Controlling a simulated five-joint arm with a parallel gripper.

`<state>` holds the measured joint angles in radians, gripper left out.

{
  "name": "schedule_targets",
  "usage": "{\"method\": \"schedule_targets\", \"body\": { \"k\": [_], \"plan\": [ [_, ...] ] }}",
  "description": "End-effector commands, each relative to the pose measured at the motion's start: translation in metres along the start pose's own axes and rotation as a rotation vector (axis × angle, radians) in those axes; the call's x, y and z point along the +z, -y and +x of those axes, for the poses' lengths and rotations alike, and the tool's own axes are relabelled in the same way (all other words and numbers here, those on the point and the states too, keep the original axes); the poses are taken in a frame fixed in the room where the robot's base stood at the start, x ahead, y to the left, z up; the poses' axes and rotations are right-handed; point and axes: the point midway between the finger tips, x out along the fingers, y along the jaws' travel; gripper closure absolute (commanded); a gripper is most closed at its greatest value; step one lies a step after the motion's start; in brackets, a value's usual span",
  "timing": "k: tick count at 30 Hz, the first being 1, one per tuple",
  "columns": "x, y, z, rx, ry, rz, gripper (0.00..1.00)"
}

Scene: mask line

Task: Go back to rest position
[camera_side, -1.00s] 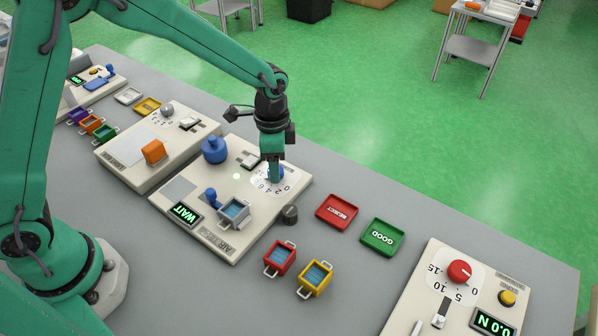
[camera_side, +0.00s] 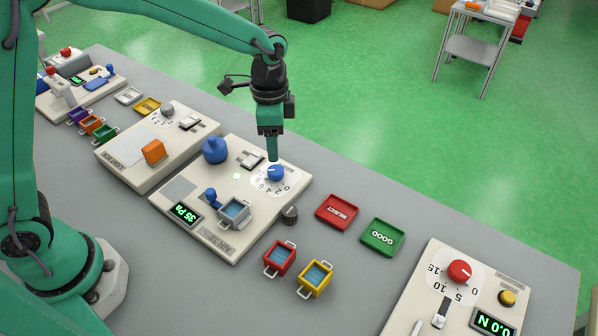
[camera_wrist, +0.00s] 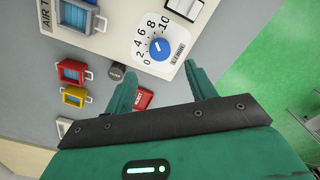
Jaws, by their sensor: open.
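My gripper (camera_side: 272,150) is open and empty, pointing down just above the blue dial (camera_side: 276,173) on the air test panel (camera_side: 167,213). In the wrist view my two fingers (camera_wrist: 157,88) are spread apart, and the blue dial (camera_wrist: 160,49) sits beyond them on its white numbered scale, apart from them. The panel's green display (camera_side: 184,212) reads 35 Pa. A grey tray with blue contents (camera_side: 234,211) sits on the panel beside a blue lever (camera_side: 211,196).
A dark knob (camera_side: 290,214) stands by the panel. Red (camera_side: 280,258) and yellow (camera_side: 315,278) handled trays lie in front. Red REJECT (camera_side: 337,211) and green GOOD (camera_side: 382,237) trays lie to the right. Another panel with a red dial (camera_side: 459,271) is at lower right. Space above is clear.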

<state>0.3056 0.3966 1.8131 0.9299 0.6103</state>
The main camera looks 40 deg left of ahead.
Motion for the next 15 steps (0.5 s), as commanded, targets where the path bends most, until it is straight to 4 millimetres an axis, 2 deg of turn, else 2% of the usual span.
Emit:
{"method": "schedule_targets", "body": {
  "k": [8, 15],
  "plan": [
    [0.014, 0.001, -0.02, -0.019, -0.027, -0.056, 0.44],
    [0.046, -0.001, -0.058, -0.055, -0.084, -0.181, 0.44]
  ]
}}
